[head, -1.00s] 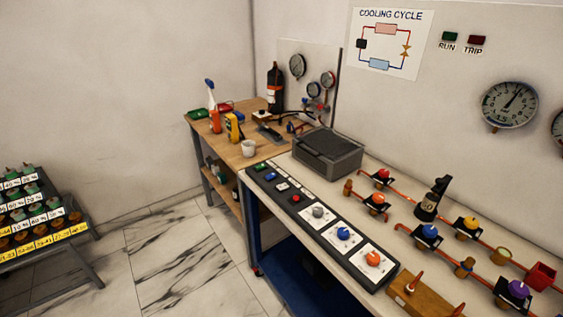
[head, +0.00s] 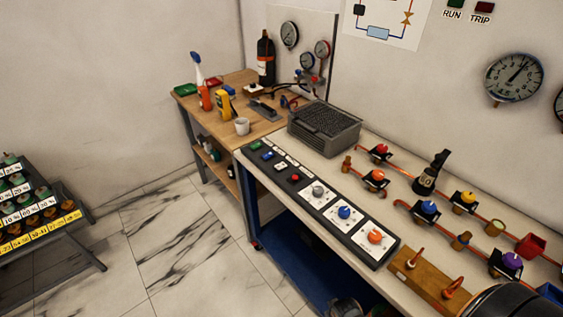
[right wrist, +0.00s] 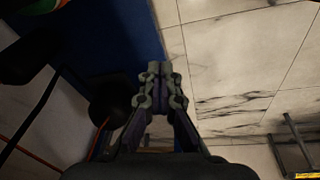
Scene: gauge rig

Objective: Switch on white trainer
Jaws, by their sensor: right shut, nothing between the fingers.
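A dark control panel (head: 326,228) runs along the front edge of the bench in the head view. From its far end it carries a green button (head: 255,146), a blue button (head: 267,155), a white switch (head: 280,167) and a red button (head: 295,178). Nearer are a grey-white knob (head: 318,191), a blue knob (head: 344,212) and an orange knob (head: 375,236) on white plates. My right gripper (right wrist: 160,80) is shut and empty in the right wrist view, above floor and a blue surface, touching no control. My left gripper is out of view.
A grey case (head: 325,128) stands on the bench behind the panel. Pipes with coloured valves and a wooden block (head: 430,278) lie to the right. A wooden side table (head: 215,119) holds bottles and meters. A rack (head: 45,222) stands left. The marble floor between is clear.

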